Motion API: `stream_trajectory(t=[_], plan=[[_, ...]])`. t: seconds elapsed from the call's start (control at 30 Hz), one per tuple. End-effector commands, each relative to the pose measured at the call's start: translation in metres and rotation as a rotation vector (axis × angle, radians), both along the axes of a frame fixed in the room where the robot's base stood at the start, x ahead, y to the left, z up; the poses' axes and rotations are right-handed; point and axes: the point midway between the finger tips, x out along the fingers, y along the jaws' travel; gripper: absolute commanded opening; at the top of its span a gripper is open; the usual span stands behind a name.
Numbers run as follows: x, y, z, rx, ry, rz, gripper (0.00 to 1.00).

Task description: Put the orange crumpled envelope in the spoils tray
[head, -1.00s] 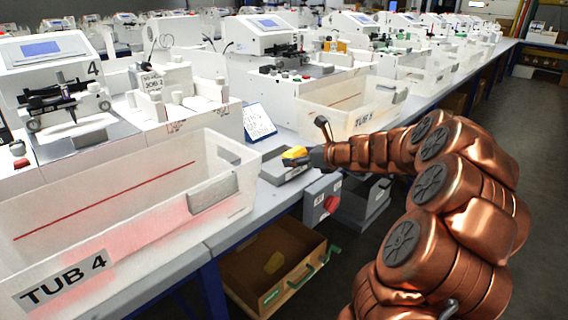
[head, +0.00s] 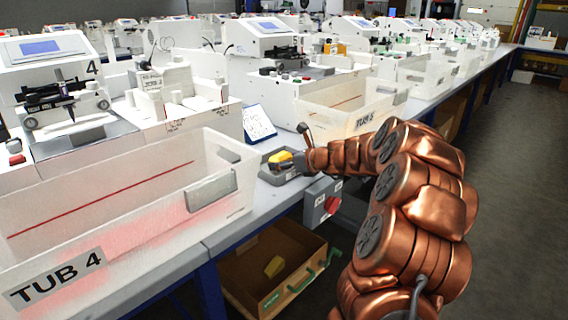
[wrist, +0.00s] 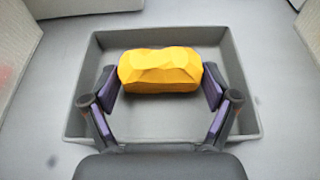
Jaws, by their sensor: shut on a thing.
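The orange-yellow crumpled envelope (wrist: 160,70) looks like a faceted, lumpy packet. My gripper (wrist: 161,82) is shut on it, one finger at each end. In the head view the envelope (head: 280,156) shows at the tip of my gripper (head: 290,160), over the bench edge. A shallow grey tray (wrist: 250,125) lies beneath; the envelope is within its outline, nearer the far wall. The tray also shows in the head view (head: 272,177). I cannot tell whether the envelope touches the tray floor. No label reading "spoils" is legible.
White TUB 4 (head: 150,228) stands left of the tray and TUB 5 (head: 352,126) behind it. A small sign (head: 258,122) stands behind the tray. A red-knobbed switch box (head: 323,204) hangs on the bench front.

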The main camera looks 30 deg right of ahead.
Motion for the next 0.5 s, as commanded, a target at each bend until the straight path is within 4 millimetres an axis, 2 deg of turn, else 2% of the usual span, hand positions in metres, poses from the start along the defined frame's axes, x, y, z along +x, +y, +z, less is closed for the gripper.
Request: stream_trajectory(t=[0.2, 0.23, 0.3, 0.37, 0.5], plan=[[0.0001, 0.0003, -0.0020, 0.000, 0.000, 0.001, 0.68], [0.0000, 0.0003, -0.0023, 0.000, 0.000, 0.001, 0.87], [0.0000, 0.0002, -0.0021, -0.001, 0.000, 0.000, 0.94], [0.0000, 0.0001, -0.0022, 0.000, 0.000, 0.000, 1.00], [0.0000, 0.0001, -0.0022, 0.000, 0.000, 0.000, 1.00]])
